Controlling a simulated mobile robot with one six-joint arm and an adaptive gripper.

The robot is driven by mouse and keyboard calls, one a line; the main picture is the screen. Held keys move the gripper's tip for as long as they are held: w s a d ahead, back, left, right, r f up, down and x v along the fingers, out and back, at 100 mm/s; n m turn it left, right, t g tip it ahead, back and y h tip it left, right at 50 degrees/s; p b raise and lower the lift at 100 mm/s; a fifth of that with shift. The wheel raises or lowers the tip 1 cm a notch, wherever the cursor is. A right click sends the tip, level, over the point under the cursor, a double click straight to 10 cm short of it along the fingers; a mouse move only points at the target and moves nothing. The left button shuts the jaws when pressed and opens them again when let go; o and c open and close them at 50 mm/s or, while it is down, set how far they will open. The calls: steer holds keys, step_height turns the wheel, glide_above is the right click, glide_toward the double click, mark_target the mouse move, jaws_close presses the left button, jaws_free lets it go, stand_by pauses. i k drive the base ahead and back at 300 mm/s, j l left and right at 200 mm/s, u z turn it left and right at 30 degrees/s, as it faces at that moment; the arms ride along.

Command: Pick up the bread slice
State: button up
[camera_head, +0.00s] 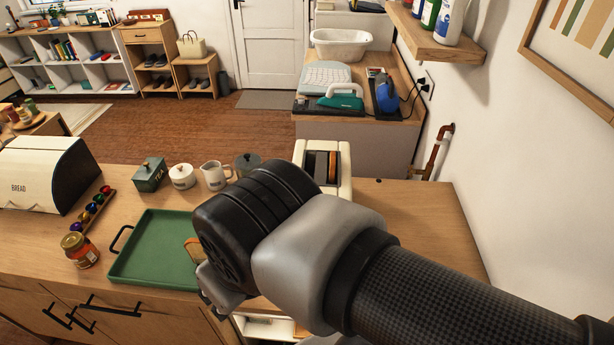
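A brown piece that looks like the bread slice (192,248) shows at the right side of the green tray (155,245). My wrist hides most of it, and I cannot tell whether it rests on the tray or is held. My gripper (218,292) is mostly hidden behind my wrist, so its fingers do not show clearly. The cream toaster (344,176) stands behind my arm, with a brown piece that may be bread in one slot (321,166).
A cream bread box (42,172) stands at the left. A jar (79,250) and a rack of colored capsules (96,207) lie left of the tray. A green tea tin (149,175), a white pot (182,176) and a jug (215,175) stand behind it. The right counter is clear.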

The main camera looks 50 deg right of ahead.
mark_target(332, 167)
steer(key=j+z, duration=0.1)
steer(key=z, duration=0.35)
steer(key=j+z, duration=0.1)
steer(key=z, duration=0.8)
steer(key=j+z, duration=0.15)
steer(key=z, duration=0.3)
